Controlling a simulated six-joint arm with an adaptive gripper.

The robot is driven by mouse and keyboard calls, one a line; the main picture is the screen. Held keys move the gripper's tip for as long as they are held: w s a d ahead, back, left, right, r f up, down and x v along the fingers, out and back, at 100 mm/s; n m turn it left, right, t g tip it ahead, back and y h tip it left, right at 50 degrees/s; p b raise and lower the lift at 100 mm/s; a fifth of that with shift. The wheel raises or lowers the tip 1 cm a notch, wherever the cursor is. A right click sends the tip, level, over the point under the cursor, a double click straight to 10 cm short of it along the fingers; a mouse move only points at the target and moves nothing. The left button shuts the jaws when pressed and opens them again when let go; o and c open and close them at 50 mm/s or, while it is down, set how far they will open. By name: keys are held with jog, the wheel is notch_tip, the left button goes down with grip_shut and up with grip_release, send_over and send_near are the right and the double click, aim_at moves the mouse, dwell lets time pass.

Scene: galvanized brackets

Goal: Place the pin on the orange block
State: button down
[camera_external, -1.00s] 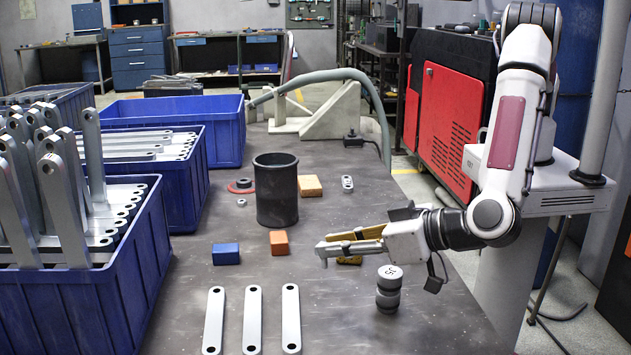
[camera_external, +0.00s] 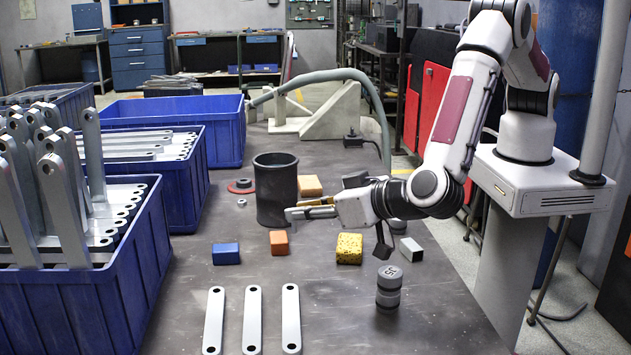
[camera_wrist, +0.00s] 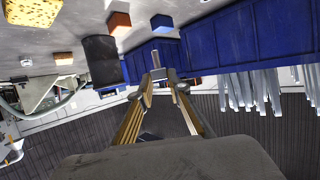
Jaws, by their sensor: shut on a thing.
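The orange block (camera_external: 279,242) sits on the dark table between the blue block and the yellow sponge; it also shows in the wrist view (camera_wrist: 119,23). My gripper (camera_external: 290,213) points left in the external view, its fingertips a little above the orange block in the picture. In the wrist view my gripper (camera_wrist: 158,75) is shut on a small pale shape, apparently the pin (camera_wrist: 148,57), which sticks out past the fingertips. The pin is too small to make out in the external view. I cannot tell the exact height above the block.
A black cylinder container (camera_external: 276,190) stands close behind the fingertips. The blue block (camera_external: 226,254), yellow sponge (camera_external: 349,248) and grey block (camera_external: 411,250) lie around. Blue bins (camera_external: 95,290) line the left.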

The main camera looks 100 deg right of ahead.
notch_tip(320, 180, up, 2)
jog(key=m+h, duration=0.1)
send_over(287, 240)
jog(key=shift+f, duration=0.2)
jog(key=shift+f, duration=0.1)
jog(key=shift+f, duration=3.05)
jog(key=shift+f, duration=0.1)
jog(key=shift+f, duration=1.75)
jog(key=shift+f, duration=0.1)
